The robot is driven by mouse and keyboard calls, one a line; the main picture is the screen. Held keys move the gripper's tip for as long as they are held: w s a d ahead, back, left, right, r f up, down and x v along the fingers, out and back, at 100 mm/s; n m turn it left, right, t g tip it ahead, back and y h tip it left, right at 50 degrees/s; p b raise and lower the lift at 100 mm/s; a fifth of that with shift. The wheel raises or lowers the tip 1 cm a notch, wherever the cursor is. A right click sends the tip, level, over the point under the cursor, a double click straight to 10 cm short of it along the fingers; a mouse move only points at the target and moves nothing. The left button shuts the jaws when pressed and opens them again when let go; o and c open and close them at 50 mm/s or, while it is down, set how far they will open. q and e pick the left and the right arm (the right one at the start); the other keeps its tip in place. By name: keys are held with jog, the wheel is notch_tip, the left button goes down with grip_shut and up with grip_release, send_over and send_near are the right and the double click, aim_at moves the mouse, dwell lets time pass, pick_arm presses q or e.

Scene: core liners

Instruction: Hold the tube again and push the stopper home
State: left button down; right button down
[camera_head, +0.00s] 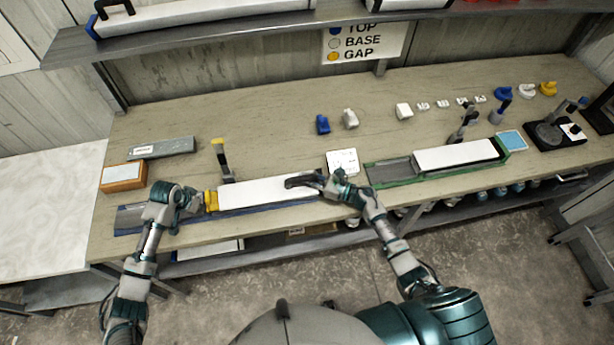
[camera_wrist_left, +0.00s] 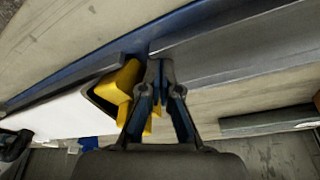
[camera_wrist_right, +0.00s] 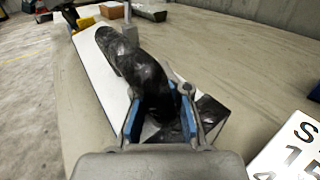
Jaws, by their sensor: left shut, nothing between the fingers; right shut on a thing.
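The white glossy tube (camera_head: 262,190) lies along a blue-edged cradle (camera_head: 130,222) near the bench's front edge. My left gripper (camera_wrist_left: 160,64) is shut and empty, close beside the stopper's outer face; contact is unclear.
A yellow-and-black upright tool (camera_head: 222,160) stands behind the tube. An orange box (camera_head: 123,177) and a grey slab (camera_head: 162,148) are at the left. A white card (camera_head: 342,161) lies behind my right gripper. A green tray (camera_head: 385,176) is to the right.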

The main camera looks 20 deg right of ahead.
pick_arm(q)
jog(key=shift+a, duration=0.7)
pick_arm(e)
jog(key=shift+s+a+f, duration=0.1)
jog(key=shift+s+f, duration=0.1)
jog(key=shift+f, duration=0.2)
jog(key=c, duration=1.2)
grip_release()
jog(key=shift+o, duration=0.4)
jog(key=shift+s+r, duration=0.1)
jog(key=shift+s, duration=0.05)
pick_arm(q)
notch_tip(320, 180, up, 9)
jog(key=shift+s, duration=0.15)
jog(key=shift+a, duration=0.1)
